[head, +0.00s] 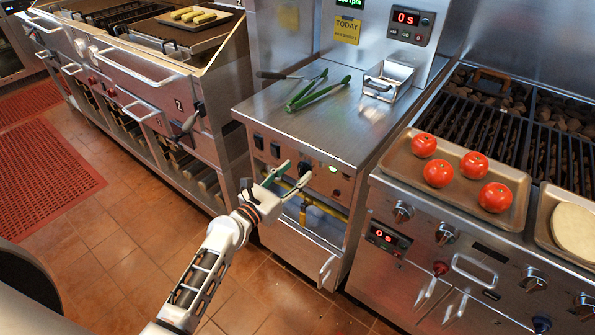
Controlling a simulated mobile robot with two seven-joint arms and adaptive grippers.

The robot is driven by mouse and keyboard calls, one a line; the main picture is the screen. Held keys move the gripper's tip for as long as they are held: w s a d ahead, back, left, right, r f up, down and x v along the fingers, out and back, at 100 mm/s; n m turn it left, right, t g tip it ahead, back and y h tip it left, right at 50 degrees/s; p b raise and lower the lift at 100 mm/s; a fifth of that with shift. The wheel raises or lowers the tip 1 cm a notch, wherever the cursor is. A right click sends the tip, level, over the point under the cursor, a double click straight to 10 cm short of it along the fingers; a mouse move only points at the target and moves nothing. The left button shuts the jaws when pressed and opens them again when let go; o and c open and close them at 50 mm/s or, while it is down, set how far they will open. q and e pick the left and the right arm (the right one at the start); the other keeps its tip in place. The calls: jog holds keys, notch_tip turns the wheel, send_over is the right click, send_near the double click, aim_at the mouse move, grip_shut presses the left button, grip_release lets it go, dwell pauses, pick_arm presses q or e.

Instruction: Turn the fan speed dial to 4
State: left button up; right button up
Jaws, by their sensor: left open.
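A small dark knob (305,168) sits on the steel front panel of the middle counter, and I take it to be the fan speed dial. Its markings are too small to read, so I cannot tell its setting. My left gripper (298,169) is open and empty. Its fingertips point at the panel close to this knob, and the near finger partly covers the area below it. I cannot tell whether they touch the knob. My right gripper is not in view.
The middle counter (310,130) holds green tongs (318,90) and a small metal basket (388,80). Switches (259,141) and a small lit indicator (334,169) flank the knob. A tray of tomatoes (468,210) stands on the right grill, above several other knobs.

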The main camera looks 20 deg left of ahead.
pick_arm(q)
jog(key=shift+x, duration=0.8)
jog(key=c, duration=1.1)
